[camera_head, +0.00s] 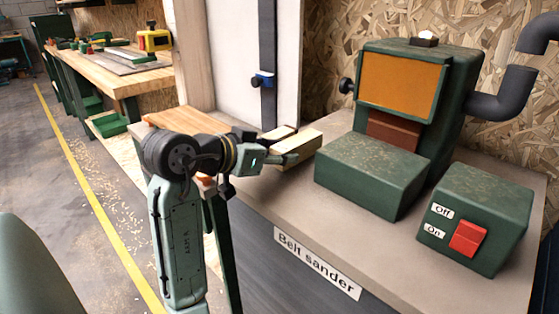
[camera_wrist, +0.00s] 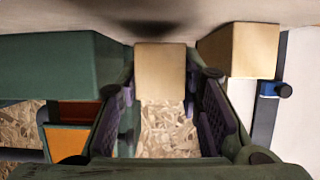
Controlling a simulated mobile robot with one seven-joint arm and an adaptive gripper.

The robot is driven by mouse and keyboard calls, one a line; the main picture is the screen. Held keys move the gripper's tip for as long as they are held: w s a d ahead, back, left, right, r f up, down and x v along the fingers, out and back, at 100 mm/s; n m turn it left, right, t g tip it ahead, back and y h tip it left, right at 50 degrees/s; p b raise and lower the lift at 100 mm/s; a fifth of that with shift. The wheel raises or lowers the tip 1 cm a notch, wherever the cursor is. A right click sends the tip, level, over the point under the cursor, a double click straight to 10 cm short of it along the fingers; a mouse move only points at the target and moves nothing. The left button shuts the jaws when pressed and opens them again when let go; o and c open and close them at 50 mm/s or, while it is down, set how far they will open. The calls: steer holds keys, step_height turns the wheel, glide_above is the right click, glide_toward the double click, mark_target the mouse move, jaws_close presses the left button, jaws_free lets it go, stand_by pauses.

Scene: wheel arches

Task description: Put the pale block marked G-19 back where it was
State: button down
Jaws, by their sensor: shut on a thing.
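My gripper (camera_head: 287,158) is at the front left of the bench top, shut on a pale wooden block (camera_head: 304,146). In the wrist view the held block (camera_wrist: 160,72) sits between the two fingertips (camera_wrist: 160,88). A second pale block (camera_head: 278,133) is just beyond and to the left of the held one in the head view. It shows at the upper right of the wrist view (camera_wrist: 240,50), apart from my fingers. No G-19 mark is readable on either block. I cannot tell whether the held block touches the bench.
The green belt sander (camera_head: 372,170) stands to the right of the held block. A green switch box (camera_head: 475,220) with a red switch is at the front right. The "Belt sander" label (camera_head: 317,263) is on the bench front. Bare bench (camera_head: 320,215) lies in front of the sander.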

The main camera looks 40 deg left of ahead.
steer(key=shift+f, duration=0.75)
steer(key=shift+f, duration=0.2)
steer(key=c, duration=1.1)
jaws_free()
